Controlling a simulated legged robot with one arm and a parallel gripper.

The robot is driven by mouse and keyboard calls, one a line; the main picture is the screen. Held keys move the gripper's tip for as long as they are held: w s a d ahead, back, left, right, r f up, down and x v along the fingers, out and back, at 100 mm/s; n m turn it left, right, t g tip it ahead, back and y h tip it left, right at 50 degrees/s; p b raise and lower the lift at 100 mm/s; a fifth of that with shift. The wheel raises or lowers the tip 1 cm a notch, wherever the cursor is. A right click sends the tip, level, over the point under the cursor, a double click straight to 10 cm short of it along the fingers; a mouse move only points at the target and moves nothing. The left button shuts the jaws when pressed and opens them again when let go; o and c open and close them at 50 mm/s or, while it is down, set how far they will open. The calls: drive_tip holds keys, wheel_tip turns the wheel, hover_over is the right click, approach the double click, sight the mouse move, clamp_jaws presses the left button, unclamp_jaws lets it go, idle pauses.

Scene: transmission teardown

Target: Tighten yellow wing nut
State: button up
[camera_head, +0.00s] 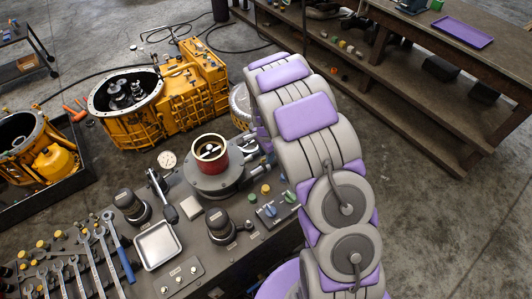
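I cannot make out a yellow wing nut for certain. A small yellow knob (265,189) stands on the dark workbench beside a green-capped one, left of my arm. Several other small yellow pieces (41,243) stand at the bench's left end, too small to identify. A red cylinder (210,155) with an open top and metal parts inside sits upright on a round grey base on the bench. My grey and purple arm rises from the bottom and bends away at the top. My gripper is hidden behind it, so I see neither its fingers nor any hold.
A yellow transmission housing (197,92) stands behind the bench. Another yellow housing (22,140) sits in a dark tray at left. The bench holds several wrenches (88,259), a metal tray (157,245) and two dark cylinders. A wooden shelf bench (400,85) stands at right; floor before it is clear.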

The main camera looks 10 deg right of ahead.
wheel_tip(320, 180, up, 17)
drive_tip(key=p, duration=0.1)
idle(0.4)
drive_tip(key=shift+r, duration=0.2)
drive_tip(key=s+d+r+n+b, duration=0.1)
drive_tip(key=s+r+n+b, duration=0.15)
drive_tip(key=s, duration=0.65)
drive_tip(key=s+r+n+b, duration=0.1)
drive_tip(key=s+r+n, duration=0.2)
drive_tip(key=s, duration=0.6)
drive_tip(key=s+a+f+n+g+b, duration=0.1)
drive_tip(key=s+n, duration=0.7)
drive_tip(key=s, duration=1.2)
drive_tip(key=shift+s+a+f+g+b, duration=0.15)
drive_tip(key=shift+f+g+b, duration=0.25)
drive_tip(key=shift+f+b, duration=0.25)
